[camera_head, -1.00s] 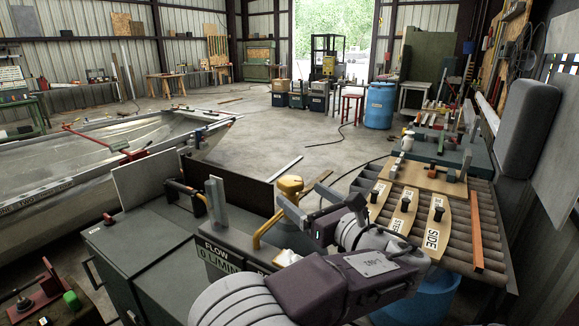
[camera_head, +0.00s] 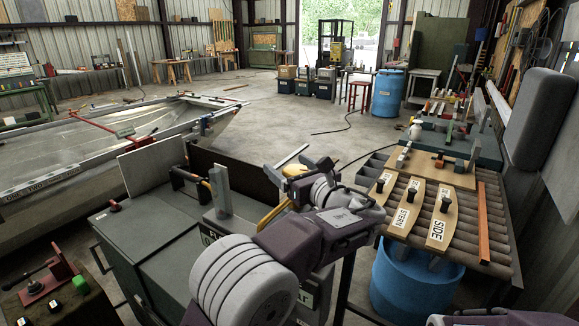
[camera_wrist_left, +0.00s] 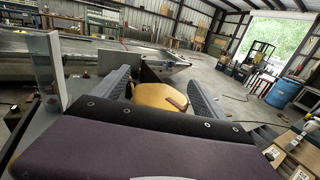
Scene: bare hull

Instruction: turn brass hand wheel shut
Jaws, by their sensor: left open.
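My left gripper (camera_head: 298,174) reaches over the grey cabinet in the head view. Its jaws are open, one on each side of a rounded yellow thing (camera_head: 294,169). In the left wrist view the same yellow thing (camera_wrist_left: 160,95) lies between the two grey fingers (camera_wrist_left: 158,74), with gaps visible to either side. Its lower part is hidden by my gripper body. I cannot tell whether it is the brass hand wheel; no spokes show. A curved yellow bar (camera_head: 273,216) is partly hidden by my arm. My right gripper is not in view.
The grey cabinet (camera_head: 150,245) has labels and an upright metal plate (camera_head: 221,190). At right, a rack of rollers (camera_head: 466,215) carries wooden labelled boards (camera_head: 441,218). A blue barrel (camera_head: 405,280) stands below. The floor behind is mostly open.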

